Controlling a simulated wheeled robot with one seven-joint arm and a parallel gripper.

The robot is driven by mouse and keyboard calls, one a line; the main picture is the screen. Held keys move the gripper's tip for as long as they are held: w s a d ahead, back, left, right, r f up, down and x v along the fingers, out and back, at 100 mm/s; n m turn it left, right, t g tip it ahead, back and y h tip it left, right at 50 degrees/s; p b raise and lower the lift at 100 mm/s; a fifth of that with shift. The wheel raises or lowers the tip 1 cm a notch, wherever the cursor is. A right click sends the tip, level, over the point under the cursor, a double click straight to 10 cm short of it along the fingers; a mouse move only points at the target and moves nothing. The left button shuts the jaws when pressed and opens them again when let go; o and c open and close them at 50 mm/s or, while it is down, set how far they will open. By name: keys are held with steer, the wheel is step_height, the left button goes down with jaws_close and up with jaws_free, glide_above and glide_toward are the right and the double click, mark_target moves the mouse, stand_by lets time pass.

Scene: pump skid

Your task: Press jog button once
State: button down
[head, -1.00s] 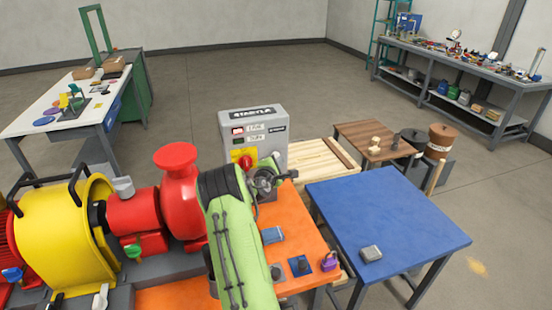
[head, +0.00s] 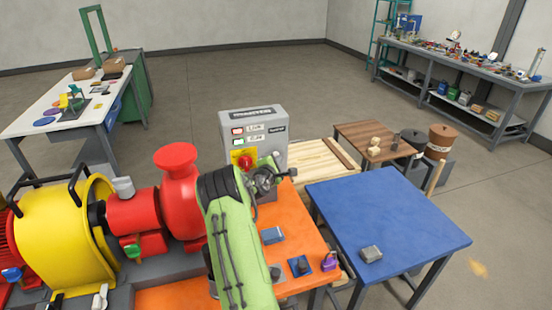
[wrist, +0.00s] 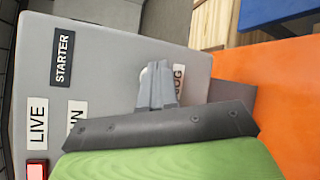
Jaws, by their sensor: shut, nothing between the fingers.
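The grey starter box (head: 254,121) stands behind the orange skid deck. It also fills much of the wrist view (wrist: 110,60). My gripper (head: 276,160) is at the right part of its front face in the head view. In the wrist view, my gripper (wrist: 156,72) has its fingers together, pointing at the panel. A pale rounded edge (wrist: 144,78) shows beside the fingertips, perhaps the jog button, mostly hidden by them. The jog label (wrist: 179,76) is partly covered by the fingers. I cannot tell whether the fingertips touch the button.
A red knob on a yellow plate (head: 245,160) sits on the box left of my gripper. A red lit lamp (wrist: 37,170) is by the LIVE label. The red pump (head: 178,205) stands left of my arm. A blue table (head: 400,210) is at right.

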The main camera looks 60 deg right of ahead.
steer(key=shift+a, duration=0.1)
steer(key=shift+s+a, duration=0.5)
steer(key=shift+s, duration=0.05)
steer(key=shift+s+a+b, duration=0.85)
steer(key=shift+s+a, duration=0.95)
